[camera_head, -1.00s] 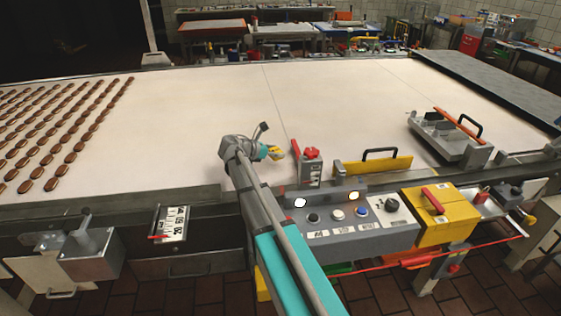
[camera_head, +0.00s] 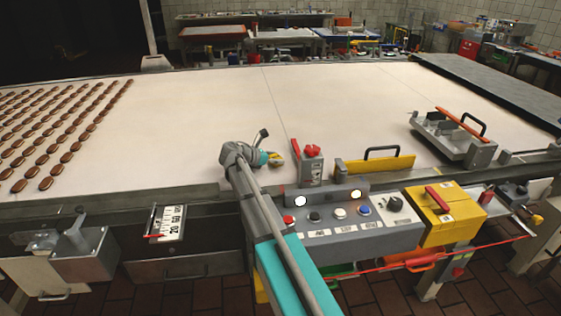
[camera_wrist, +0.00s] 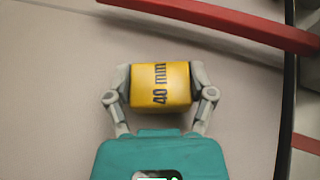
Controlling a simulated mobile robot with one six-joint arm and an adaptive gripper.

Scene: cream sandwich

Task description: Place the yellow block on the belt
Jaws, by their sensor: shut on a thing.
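The yellow block (camera_wrist: 160,88), printed "40 mm", is between the two fingers of my gripper (camera_wrist: 160,90) in the wrist view. The fingers press on its left and right sides. In the head view my gripper (camera_head: 270,158) is over the near part of the pale belt (camera_head: 200,110), left of the red-topped switch post. The belt also fills the background of the wrist view (camera_wrist: 50,90). I cannot tell whether the block touches the belt.
Rows of brown biscuits (camera_head: 70,130) lie on the belt's left. A grey post with a red lever (camera_head: 311,165) stands close right of my gripper. A yellow guard with a black handle (camera_head: 375,165) and a control panel (camera_head: 345,215) are nearby. The belt's middle is clear.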

